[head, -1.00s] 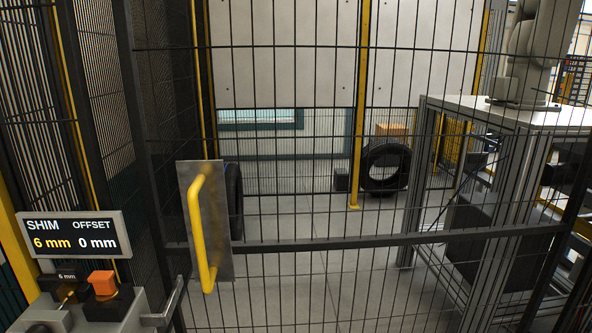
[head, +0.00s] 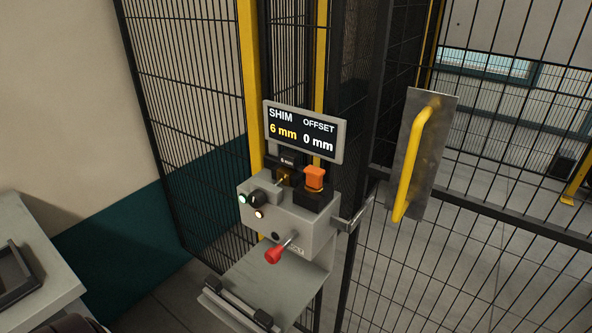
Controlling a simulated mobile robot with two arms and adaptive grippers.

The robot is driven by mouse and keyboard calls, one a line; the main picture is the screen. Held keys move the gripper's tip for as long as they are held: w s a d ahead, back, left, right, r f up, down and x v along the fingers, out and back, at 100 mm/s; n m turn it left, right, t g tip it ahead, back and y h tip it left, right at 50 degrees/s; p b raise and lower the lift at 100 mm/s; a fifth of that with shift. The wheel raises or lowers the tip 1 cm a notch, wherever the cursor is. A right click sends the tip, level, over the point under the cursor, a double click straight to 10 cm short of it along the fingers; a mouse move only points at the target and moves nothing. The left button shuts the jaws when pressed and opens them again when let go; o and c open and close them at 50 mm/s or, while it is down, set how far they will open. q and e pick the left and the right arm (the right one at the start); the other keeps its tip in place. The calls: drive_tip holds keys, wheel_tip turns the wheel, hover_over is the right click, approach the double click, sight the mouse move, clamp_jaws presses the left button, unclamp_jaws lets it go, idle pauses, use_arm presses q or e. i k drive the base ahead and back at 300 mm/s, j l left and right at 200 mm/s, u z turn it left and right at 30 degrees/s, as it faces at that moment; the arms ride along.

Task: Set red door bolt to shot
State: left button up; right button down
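The red door bolt shows as a red knob (head: 274,254) on a short metal rod, low on the front of a grey control box (head: 318,238) in the head view. The rod slants down and left out of the box face. I cannot tell from this view which position the bolt is in. A mesh door with a yellow handle (head: 409,165) on a metal plate stands to the right of the box. A metal bracket (head: 357,212) reaches from the box toward the door frame. Neither of my grippers is in view.
A display (head: 305,131) reading SHIM 6 mm, OFFSET 0 mm stands above the box. An orange knob (head: 315,178) and small buttons sit on the box. A grey shelf (head: 262,283) juts out below. A grey bench (head: 35,262) is at the left. Mesh fencing stands behind.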

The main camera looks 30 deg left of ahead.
sight(273, 255)
drive_tip(key=u, duration=1.25)
